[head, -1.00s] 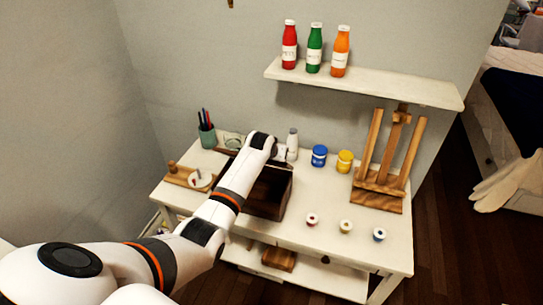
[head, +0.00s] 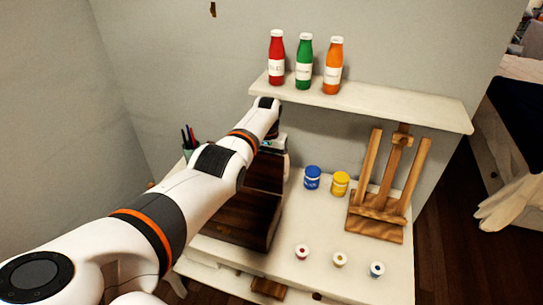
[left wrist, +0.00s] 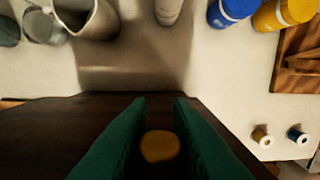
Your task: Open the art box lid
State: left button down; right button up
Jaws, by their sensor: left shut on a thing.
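The art box (head: 238,222) is a dark brown wooden box on the white table. Its dark lid (head: 264,172) is raised at the back of the box, so the box stands open; its exact angle is hard to tell. My left arm crosses in front of part of the box. My left gripper (head: 272,145) is at the top of the raised lid. In the left wrist view, its two green fingers (left wrist: 160,103) sit on either side of a round yellowish knob (left wrist: 160,147) on the dark lid (left wrist: 60,125). My right gripper is not in view.
A shelf (head: 370,105) with red, green and orange bottles hangs above, close to my left wrist. Blue (head: 312,177) and yellow (head: 340,183) jars and a wooden easel (head: 385,205) stand right of the box. Small spools (head: 340,259) lie in front. A pencil cup (head: 188,150) is at left.

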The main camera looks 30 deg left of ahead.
pick_arm(q)
jog(key=shift+w+f, duration=0.1)
dwell(0.4)
jog(key=c, duration=1.3)
grip_release()
notch_tip(320, 180, up, 12)
jog(key=shift+w+f, duration=0.1)
